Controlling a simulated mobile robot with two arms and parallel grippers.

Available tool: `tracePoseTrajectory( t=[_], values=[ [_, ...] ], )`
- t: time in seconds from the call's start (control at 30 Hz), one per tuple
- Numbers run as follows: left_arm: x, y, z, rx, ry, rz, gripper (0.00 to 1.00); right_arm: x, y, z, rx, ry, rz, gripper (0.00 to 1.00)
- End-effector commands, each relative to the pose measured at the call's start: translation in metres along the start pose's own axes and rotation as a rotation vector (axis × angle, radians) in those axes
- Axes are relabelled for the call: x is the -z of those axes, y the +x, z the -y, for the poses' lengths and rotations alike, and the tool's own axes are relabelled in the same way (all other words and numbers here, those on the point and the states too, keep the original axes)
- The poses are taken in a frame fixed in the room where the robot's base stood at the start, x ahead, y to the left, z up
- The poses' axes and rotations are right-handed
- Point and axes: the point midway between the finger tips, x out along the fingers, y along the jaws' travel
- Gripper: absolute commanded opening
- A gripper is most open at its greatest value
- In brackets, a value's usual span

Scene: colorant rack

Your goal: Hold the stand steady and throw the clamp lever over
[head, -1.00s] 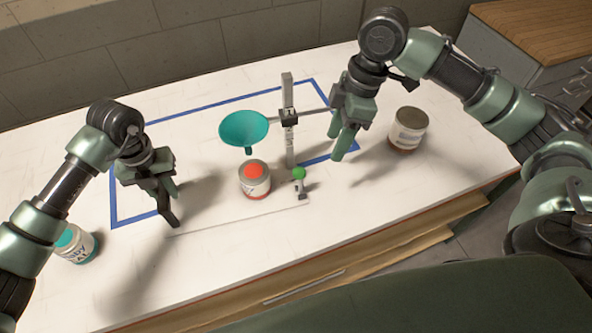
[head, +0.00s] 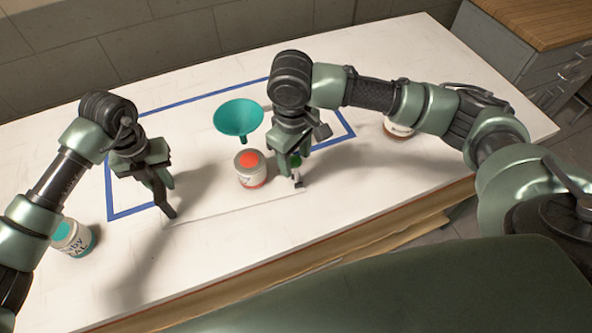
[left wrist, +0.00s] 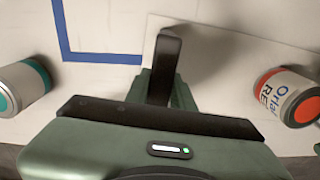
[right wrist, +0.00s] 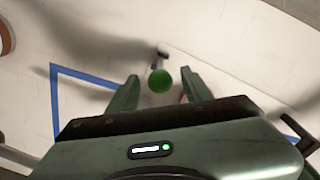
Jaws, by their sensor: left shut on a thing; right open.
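The stand has a thin white base plate (head: 212,200) and a teal funnel (head: 238,118); its upright post is hidden behind my right arm. My left gripper (head: 170,206) is shut on the plate's left edge; the edge also shows at the fingers in the left wrist view (left wrist: 235,75). The clamp lever's green knob (head: 295,160) is at the plate's front right. In the right wrist view the knob (right wrist: 159,81) sits between the spread fingers. My right gripper (head: 288,176) is open around it, with a visible gap to each finger.
A can with a red top (head: 250,172) stands on the plate below the funnel. A teal-topped can (head: 72,238) stands at the table's left. A brown-based can (head: 398,128) is partly hidden behind my right arm. Blue tape (head: 130,212) marks a rectangle around the stand.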

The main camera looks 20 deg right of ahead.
Motion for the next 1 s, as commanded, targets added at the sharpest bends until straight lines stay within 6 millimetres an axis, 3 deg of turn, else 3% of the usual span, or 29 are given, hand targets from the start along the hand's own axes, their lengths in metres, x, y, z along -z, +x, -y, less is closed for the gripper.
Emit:
tracePoseTrajectory(
  t=[0.1, 0.3, 0.73, 0.77, 0.9, 0.93, 1.0],
  values=[
    [0.0, 0.0, 0.0, -0.001, -0.001, 0.001, 0.0, -0.001, 0.025, 0.0, 0.0, 0.002, 0.003, 0.5],
    [0.0, 0.0, 0.0, -0.001, -0.001, 0.001, 0.0, 0.0, 0.053, 0.0, 0.001, 0.0, 0.001, 0.5],
    [0.0, 0.0, 0.0, -0.001, -0.001, 0.001, 0.0, 0.0, 0.063, 0.0, 0.001, -0.001, -0.002, 0.5],
    [0.0, 0.0, 0.0, -0.001, -0.001, 0.001, 0.0, 0.0, 0.063, 0.0, 0.001, -0.001, -0.002, 0.44],
    [0.0, 0.0, 0.0, -0.001, -0.001, 0.001, 0.0, 0.0, 0.063, 0.0, 0.001, -0.001, -0.002, 0.05],
    [0.0, 0.0, 0.0, -0.001, -0.001, 0.001, 0.0, 0.0, 0.063, 0.0, 0.001, -0.001, -0.001, 0.0],
    [0.0, 0.0, 0.0, -0.001, -0.001, 0.001, 0.0, 0.0, 0.063, 0.0, 0.001, -0.001, -0.001, 0.0]
  ],
)
